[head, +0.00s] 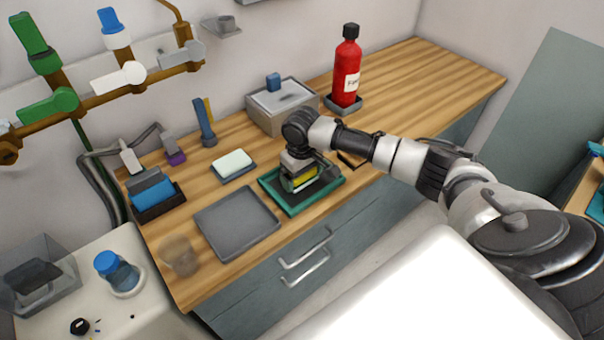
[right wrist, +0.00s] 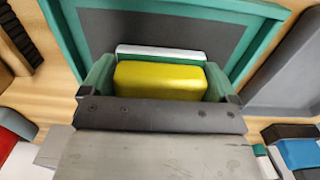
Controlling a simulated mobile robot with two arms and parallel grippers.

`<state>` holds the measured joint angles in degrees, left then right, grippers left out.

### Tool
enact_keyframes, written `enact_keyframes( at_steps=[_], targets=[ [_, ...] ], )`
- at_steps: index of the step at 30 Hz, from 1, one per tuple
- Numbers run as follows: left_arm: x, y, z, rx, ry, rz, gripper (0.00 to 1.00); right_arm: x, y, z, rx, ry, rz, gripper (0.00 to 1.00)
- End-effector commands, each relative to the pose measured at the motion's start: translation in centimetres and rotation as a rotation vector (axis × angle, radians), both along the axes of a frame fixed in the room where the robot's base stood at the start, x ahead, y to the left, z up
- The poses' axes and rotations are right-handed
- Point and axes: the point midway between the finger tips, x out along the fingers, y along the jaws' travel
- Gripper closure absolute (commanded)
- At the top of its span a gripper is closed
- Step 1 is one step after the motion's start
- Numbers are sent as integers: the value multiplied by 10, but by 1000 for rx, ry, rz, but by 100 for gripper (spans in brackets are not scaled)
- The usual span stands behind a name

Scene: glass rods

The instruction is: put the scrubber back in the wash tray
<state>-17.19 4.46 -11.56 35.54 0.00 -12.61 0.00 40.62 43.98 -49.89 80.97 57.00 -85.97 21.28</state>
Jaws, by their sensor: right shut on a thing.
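The scrubber (head: 303,180), a yellow block with green and white layers, is between the fingers of my right gripper (head: 299,171). In the right wrist view the yellow face of the scrubber (right wrist: 160,82) shows between the two fingers, which close on its sides. The tray below it, with a teal rim and dark floor (head: 321,198), lies on the wooden counter; I take it as the wash tray. It also shows in the right wrist view (right wrist: 150,30). The scrubber is over the tray floor; I cannot tell whether it touches. My left gripper is out of view.
A grey flat tray (head: 237,222) lies to the left. Behind are a soap block on a dish (head: 233,163) and a grey lidded box (head: 282,105). A red bottle (head: 347,70) stands farther right. A clear beaker (head: 180,256) stands near the front left edge.

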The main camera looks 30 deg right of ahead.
Motion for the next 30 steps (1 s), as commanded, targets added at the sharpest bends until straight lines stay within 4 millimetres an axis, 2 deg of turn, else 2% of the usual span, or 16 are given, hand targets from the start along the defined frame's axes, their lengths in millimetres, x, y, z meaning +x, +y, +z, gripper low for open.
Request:
enact_keyframes(
  at_steps=[4,5,6,16,20,30],
  targets=[
    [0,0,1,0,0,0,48,0,0,-2,0,0,-1,30],
    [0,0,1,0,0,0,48,0,0,-2,0,0,0,8],
    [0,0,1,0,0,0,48,0,0,-2,0,0,0,2],
    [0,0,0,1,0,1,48,0,0,4,-1,-1,-1,0],
    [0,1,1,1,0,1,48,1,-1,24,-1,-4,-2,0],
    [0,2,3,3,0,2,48,1,0,95,0,-3,-1,0]
  ],
)
